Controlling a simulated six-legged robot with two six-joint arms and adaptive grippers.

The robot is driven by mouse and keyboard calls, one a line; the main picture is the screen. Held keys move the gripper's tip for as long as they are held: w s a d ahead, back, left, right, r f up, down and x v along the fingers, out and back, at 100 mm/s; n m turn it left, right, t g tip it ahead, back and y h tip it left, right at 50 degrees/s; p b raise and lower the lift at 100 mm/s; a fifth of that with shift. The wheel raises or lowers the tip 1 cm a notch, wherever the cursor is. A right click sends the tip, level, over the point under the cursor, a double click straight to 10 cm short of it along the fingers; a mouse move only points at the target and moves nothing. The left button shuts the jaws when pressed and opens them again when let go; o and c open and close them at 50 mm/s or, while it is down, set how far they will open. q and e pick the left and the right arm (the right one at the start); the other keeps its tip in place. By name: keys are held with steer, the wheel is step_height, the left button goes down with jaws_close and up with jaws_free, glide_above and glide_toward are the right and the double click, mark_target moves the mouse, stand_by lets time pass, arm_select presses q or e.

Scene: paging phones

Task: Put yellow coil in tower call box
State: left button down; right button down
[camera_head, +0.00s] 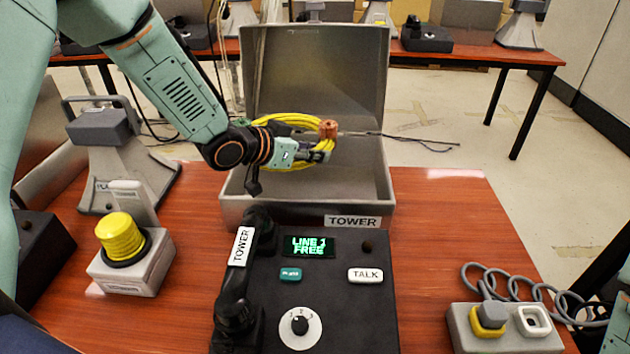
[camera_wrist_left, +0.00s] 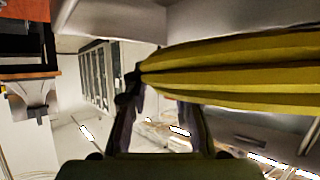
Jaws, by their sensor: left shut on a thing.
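The yellow coil (camera_head: 283,119) is a looped yellow cable with a copper-coloured band. My left gripper (camera_head: 318,152) is shut on it and holds it in front of the raised lid of the open grey tower call box (camera_head: 285,213). The box has a "TOWER" label on its front, and its lid stands up at the back. The coil appears to hang over the box opening; its exact height is hard to tell. In the left wrist view the coil (camera_wrist_left: 235,75) runs across the upper right at the fingers.
A black tower phone (camera_head: 345,315) with a handset stands in front of the box. A yellow button unit (camera_head: 121,237) and a grey microphone stand (camera_head: 108,165) are at the left. A grey switch box (camera_head: 508,338) with a coiled cord is at the right.

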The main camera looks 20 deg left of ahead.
arm_select(q)
steer(key=f, duration=0.1)
steer(key=a+f, duration=0.1)
steer(key=f, duration=0.1)
steer(key=shift+w+a+f, duration=0.1)
steer(key=shift+f, duration=0.2)
steer(key=f, duration=0.2)
steer(key=f+b, duration=0.1)
steer(key=shift+d+f+b, duration=0.2)
steer(key=shift+f+b, duration=0.1)
steer(key=shift+f, duration=0.05)
steer(key=c, duration=1.5)
jaws_free()
steer(key=o, duration=0.4)
steer(key=shift+d+r, duration=0.1)
steer(key=shift+d, duration=0.1)
steer(key=shift+a, duration=0.1)
arm_select(e)
steer(key=shift+s+a+f, duration=0.1)
steer(key=shift+a+f, duration=0.1)
steer(key=shift+f, duration=0.25)
steer(key=shift+s+a+f, duration=0.1)
steer(key=shift+a+f, duration=0.05)
steer(key=shift+f, duration=0.3)
steer(key=shift+r, duration=0.1)
